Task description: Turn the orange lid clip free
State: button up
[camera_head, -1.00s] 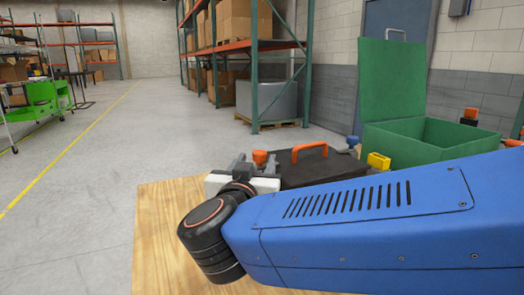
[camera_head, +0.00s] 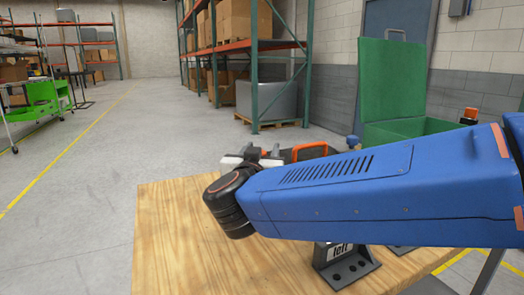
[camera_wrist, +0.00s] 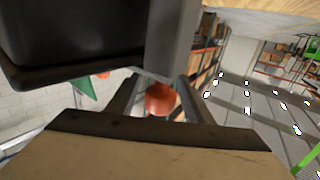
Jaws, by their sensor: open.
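The orange lid clip (camera_wrist: 160,98) shows as a rounded orange shape between the two grey fingers of my gripper (camera_wrist: 160,84) in the wrist view. My gripper is open around it; whether a finger touches it I cannot tell. In the head view my gripper (camera_head: 264,154) is at the left end of the dark lidded case, of which only a strip and its orange handle (camera_head: 310,149) show above my blue arm. In the wrist view a large dark body (camera_wrist: 75,35) fills the upper left.
The wooden table (camera_head: 180,235) is bare at its left and front. A black block labelled "left" (camera_head: 345,265) stands near the front edge. A green open-lidded box (camera_head: 395,130) and a blue knob (camera_head: 352,142) are behind my arm. Shelving (camera_head: 255,70) stands beyond.

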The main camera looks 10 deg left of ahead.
jog(key=c, duration=1.1)
jog(key=shift+o, duration=0.2)
